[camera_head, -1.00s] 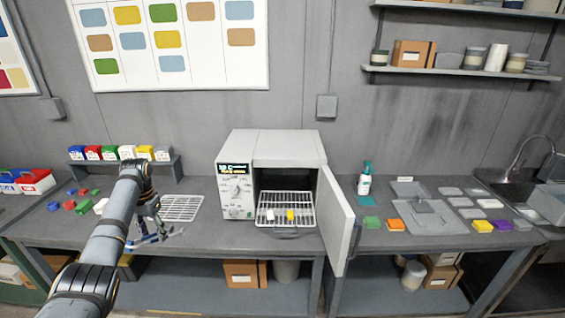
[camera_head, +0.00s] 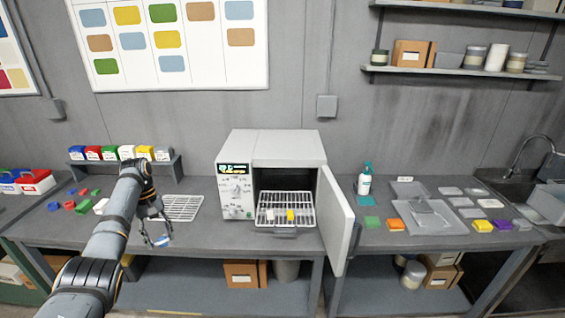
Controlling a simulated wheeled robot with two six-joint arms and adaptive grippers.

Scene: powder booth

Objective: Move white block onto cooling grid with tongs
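A small white block (camera_head: 270,215) sits on the wire rack (camera_head: 284,224) of the open oven, left of a yellow block (camera_head: 291,215). The cooling grid (camera_head: 184,208) is a bare white wire rack lying on the bench left of the oven. My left gripper (camera_head: 159,240) hangs over the front bench edge, just in front of the cooling grid. A small blue piece (camera_head: 162,241) shows between its fingertips, perhaps part of the tongs. It is too small to tell whether the fingers are shut on it. My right gripper is not in view.
The oven (camera_head: 236,190) has its door (camera_head: 337,222) swung open to the right, jutting past the bench front. Another white block (camera_head: 101,206) lies among coloured blocks at the left. Powder boxes (camera_head: 127,152) stand behind. Trays and blocks cover the right bench.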

